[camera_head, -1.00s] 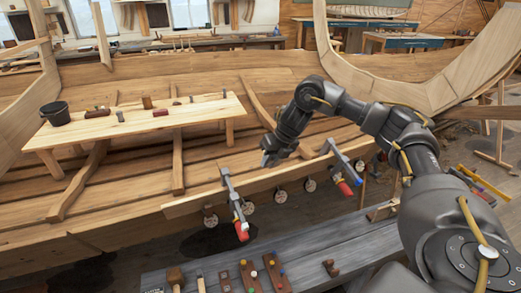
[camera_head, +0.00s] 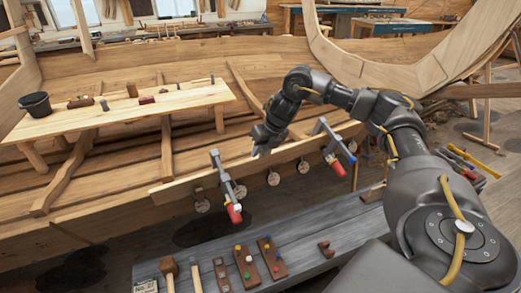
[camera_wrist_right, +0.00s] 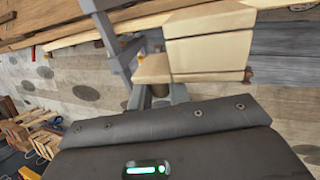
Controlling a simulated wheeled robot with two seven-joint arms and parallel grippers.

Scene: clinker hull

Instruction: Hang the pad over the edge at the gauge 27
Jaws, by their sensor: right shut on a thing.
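My right gripper (camera_head: 258,152) is above the near plank edge (camera_head: 290,154), between two clamps, with its fingers pointing down. In the right wrist view a cream, block-like pad (camera_wrist_right: 208,52) is at its jaws, and I take it to be what they are shut on. The head view does not show the pad clearly. My left gripper is not in view.
Clamps grip the edge on the left (camera_head: 226,186) and right (camera_head: 333,148) of my right gripper; a grey clamp bar (camera_wrist_right: 108,42) stands close to the pad. A grey bench (camera_head: 205,262) with pegged blocks is in front. A plank table (camera_head: 185,98) with a bucket stands inside the hull.

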